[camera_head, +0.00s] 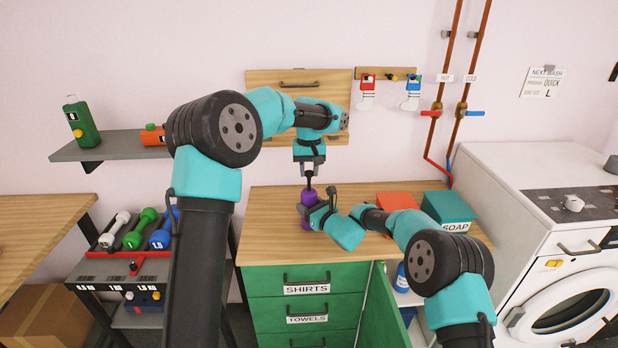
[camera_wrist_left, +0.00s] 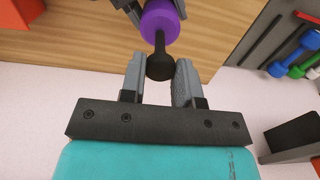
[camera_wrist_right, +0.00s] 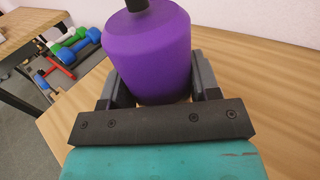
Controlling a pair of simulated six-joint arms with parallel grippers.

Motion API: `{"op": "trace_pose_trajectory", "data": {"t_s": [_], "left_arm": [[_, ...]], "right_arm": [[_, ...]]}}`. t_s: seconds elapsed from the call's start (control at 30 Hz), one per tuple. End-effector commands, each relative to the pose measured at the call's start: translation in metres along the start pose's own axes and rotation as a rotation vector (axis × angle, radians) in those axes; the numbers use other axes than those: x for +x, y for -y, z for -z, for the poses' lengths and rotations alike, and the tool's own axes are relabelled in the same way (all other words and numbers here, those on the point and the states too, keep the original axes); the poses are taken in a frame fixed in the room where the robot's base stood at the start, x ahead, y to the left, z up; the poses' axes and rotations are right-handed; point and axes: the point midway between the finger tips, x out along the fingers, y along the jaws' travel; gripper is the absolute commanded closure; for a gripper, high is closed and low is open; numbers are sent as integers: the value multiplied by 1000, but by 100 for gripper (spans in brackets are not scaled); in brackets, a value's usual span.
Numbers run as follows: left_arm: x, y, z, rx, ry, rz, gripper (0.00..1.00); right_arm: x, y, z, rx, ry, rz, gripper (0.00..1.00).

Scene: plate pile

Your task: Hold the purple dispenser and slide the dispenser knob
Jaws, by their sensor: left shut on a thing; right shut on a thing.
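The purple dispenser (camera_head: 308,213) stands upright on the wooden counter top above the green drawers. Its purple body fills the middle of the right wrist view (camera_wrist_right: 150,55). My right gripper (camera_head: 318,212) is shut on the body from the side; its fingers (camera_wrist_right: 160,85) sit on both sides of it. The black dispenser knob (camera_wrist_left: 160,65) is on top of the purple body in the left wrist view. My left gripper (camera_head: 309,178) points down from above and is shut on the knob, with its fingers (camera_wrist_left: 160,80) on either side of it.
A red box (camera_head: 396,201) and a teal SOAP box (camera_head: 448,207) stand on the right of the counter (camera_head: 270,220). A green cabinet door (camera_head: 376,305) is open below. Dumbbells (camera_head: 140,228) lie on a rack to the left. The left part of the counter is clear.

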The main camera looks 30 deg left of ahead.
Motion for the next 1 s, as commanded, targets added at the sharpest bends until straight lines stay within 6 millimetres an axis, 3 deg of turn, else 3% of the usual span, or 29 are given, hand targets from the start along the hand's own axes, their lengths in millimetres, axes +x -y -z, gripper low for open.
{"op": "trace_pose_trajectory", "data": {"t_s": [0.2, 0.23, 0.47, 0.77, 1.0], "left_arm": [[-2, 0, 0, 0, -2, -1, 100], [-2, 0, 0, 0, -2, -1, 68], [-1, 0, 0, 0, -1, -1, 46], [-2, 0, 0, 0, -1, -1, 44], [-21, 0, 0, -1, -3, -3, 44]], "right_arm": [[0, 0, 4, 1, -5, -1, 84], [0, 0, 4, 1, -5, -1, 84], [0, -1, 4, 1, -5, -1, 84], [0, -1, 3, 1, -5, -1, 84], [0, -1, 3, 1, -5, -1, 84]]}}
